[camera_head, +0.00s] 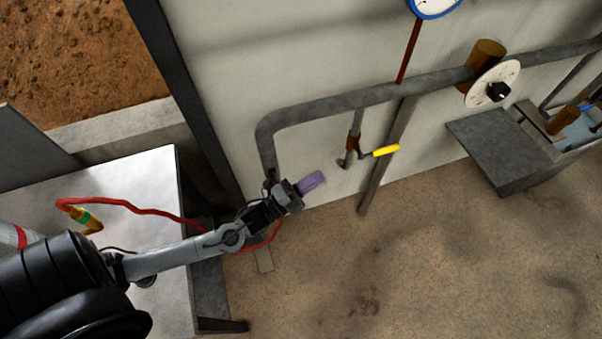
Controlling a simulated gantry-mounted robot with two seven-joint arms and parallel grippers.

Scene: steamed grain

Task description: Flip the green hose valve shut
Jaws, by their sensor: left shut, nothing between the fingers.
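The red hose (135,208) lies on the white table at the left. At its end is a brass-yellow fitting with a green part (84,215), which looks like the green hose valve; the exact position of its lever is too small to tell. My left gripper (312,181), with purple fingers, is shut and empty. It is well to the right of the green valve, past the table edge, in front of the wall near the bend of the grey pipe. My right gripper is not in view.
The white table (150,175) ends left of my gripper. A grey pipe (340,104) runs along the wall, with a yellow-handled valve (385,151) below it. A white dial (494,84) and a grey box (500,145) stand at the right. The floor (420,260) is clear.

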